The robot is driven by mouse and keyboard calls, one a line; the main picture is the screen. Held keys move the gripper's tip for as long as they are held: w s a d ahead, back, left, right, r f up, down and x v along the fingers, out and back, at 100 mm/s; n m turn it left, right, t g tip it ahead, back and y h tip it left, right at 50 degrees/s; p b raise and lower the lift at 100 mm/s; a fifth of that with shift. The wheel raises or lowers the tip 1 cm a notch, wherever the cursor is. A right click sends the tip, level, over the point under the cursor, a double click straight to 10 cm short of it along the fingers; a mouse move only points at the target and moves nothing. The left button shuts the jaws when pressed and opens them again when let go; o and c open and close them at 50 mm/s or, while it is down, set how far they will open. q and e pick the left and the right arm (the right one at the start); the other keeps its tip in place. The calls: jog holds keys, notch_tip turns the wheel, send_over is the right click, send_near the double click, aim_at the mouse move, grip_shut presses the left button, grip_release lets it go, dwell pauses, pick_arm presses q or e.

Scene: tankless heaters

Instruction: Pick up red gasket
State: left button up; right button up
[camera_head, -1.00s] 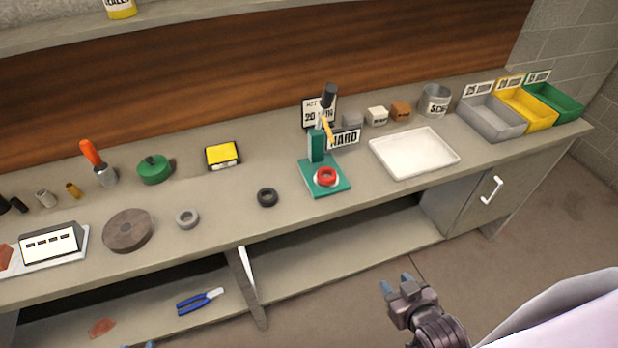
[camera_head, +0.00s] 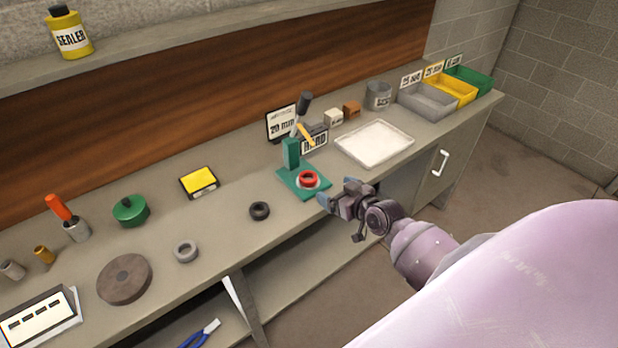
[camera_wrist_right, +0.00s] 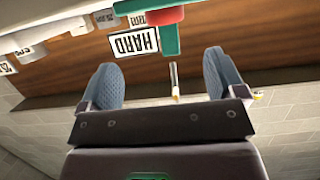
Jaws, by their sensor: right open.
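The red gasket (camera_head: 308,179) is a small ring on the base of the green press (camera_head: 291,154), on the workbench. My right gripper (camera_head: 337,194) is just in front of the bench edge, to the lower right of the gasket. Its blue-grey fingers are apart in the right wrist view (camera_wrist_right: 165,78), with nothing between them, and do not touch the gasket. My left gripper is not visible.
A black ring (camera_head: 259,211) and a grey ring (camera_head: 185,251) lie left of the press. A white tray (camera_head: 374,144) is to the right, with grey, yellow and green bins (camera_head: 428,101) beyond. A HARD sign (camera_head: 314,141) stands behind the gasket.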

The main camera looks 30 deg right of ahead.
aim_at(308, 176)
jog(key=x, duration=0.4)
jog(key=shift+a, duration=0.25)
jog(key=shift+w+f, duration=0.15)
jog(key=shift+w, duration=0.35)
jog(key=shift+x, duration=2.6)
jog(key=shift+a, duration=0.15)
jog(key=c, duration=1)
jog(key=shift+r, duration=0.25)
